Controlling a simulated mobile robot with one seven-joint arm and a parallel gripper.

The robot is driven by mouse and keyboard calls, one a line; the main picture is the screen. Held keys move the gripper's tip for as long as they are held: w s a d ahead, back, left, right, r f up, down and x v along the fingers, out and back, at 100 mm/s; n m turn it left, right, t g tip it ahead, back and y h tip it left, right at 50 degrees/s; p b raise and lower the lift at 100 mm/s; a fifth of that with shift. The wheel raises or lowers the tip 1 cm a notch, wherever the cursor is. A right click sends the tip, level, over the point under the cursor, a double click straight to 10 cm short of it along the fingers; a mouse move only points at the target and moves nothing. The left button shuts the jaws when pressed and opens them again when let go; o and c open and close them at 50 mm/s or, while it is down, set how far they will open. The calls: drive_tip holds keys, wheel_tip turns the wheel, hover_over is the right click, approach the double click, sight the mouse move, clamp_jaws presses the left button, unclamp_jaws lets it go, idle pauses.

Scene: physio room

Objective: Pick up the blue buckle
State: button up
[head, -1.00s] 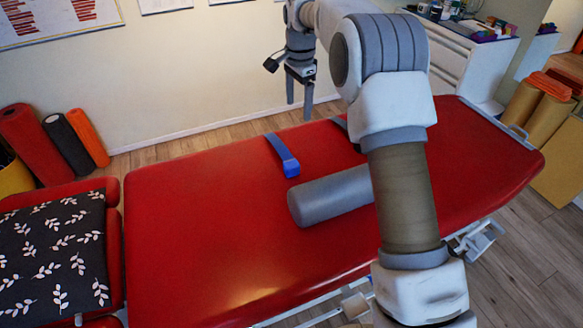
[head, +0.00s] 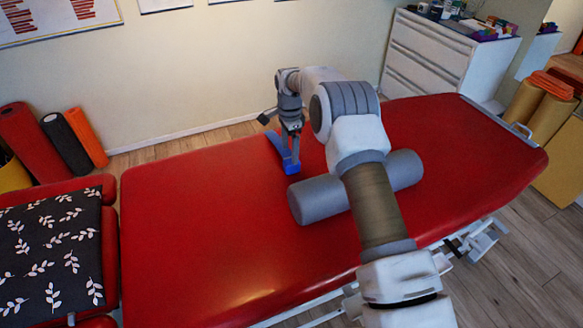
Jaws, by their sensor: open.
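The blue buckle (head: 291,168) lies at the end of a blue strap (head: 274,141) on the red treatment table (head: 200,215), near its far edge. My gripper (head: 291,163) points down right at the buckle, with its fingers over or around it. The jaws are open. The fingers overlap the buckle in this view, and I cannot tell whether they touch it.
A grey bolster roll (head: 318,199) lies on the table just nearer and to the right of the buckle, under my forearm. A black leaf-patterned pillow (head: 50,255) is at the left. The table's left half is clear. A white drawer cabinet (head: 430,55) stands behind.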

sight(292, 166)
drive_tip(key=f, duration=0.6)
drive_tip(key=shift+w+d+f+b, duration=0.1)
drive_tip(key=shift+d+f+b, duration=0.15)
drive_tip(key=shift+b, duration=0.1)
clamp_jaws()
